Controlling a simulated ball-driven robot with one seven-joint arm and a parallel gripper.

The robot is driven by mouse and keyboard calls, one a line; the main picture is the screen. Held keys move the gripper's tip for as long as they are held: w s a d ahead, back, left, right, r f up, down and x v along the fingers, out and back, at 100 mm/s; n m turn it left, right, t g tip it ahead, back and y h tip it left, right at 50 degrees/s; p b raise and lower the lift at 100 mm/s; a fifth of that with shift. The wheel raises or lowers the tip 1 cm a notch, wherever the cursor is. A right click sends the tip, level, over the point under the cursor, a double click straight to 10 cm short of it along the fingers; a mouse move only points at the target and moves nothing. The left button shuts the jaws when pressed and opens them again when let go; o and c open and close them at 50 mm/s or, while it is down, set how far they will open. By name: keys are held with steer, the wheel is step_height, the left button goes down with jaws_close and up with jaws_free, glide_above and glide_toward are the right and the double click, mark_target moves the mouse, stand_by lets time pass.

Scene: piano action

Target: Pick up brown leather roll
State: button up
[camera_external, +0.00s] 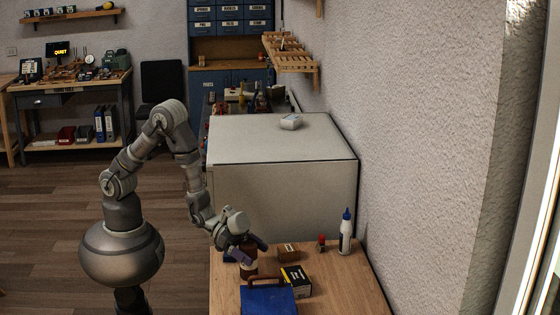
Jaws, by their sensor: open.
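My gripper (248,254) is open and points down over the near wooden workbench. Its fingers are at the upper part of an upright brown cylinder (248,270), which looks like the brown leather roll. The cylinder has a paler band and stands behind a blue case (268,300). The gripper hides its top, and I cannot tell whether the fingers touch it. A small brown box (288,252) lies to the right of the gripper.
A black-and-yellow box (297,281), a small red-topped item (321,243) and a white bottle with a blue cap (346,234) stand on the workbench (345,285). A large grey cabinet (280,190) rises behind. The bench's right front is clear.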

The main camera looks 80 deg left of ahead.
steer(key=shift+w+d, duration=0.1)
steer(key=shift+w, duration=0.05)
steer(key=c, duration=1.1)
